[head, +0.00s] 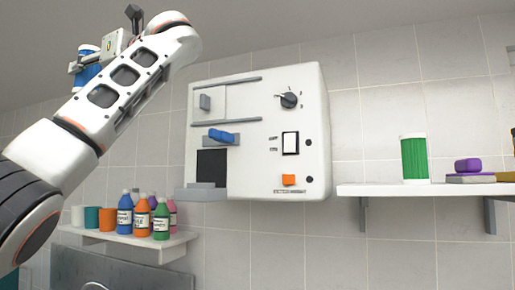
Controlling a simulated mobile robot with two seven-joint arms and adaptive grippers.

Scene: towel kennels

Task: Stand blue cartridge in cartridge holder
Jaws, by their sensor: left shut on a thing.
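My left arm reaches up from the left edge in the head view. Its gripper (82,62) is at the upper left, shut on the blue cartridge (90,76). The cartridge is a blue cylinder with a pale top end, held high and partly hidden by the gripper and arm. A white wall machine (255,120) has a dark opening (212,166) at lower left with a grey ledge (202,192) below it. I cannot tell which part is the cartridge holder. My right gripper is not clearly visible.
A green ribbed cylinder (414,158) stands on the right shelf (385,189), beside a purple item (467,165) on a grey block. Several coloured bottles and cups stand on a lower left shelf (175,243). The machine has a blue lever (221,136), a dial and an orange button.

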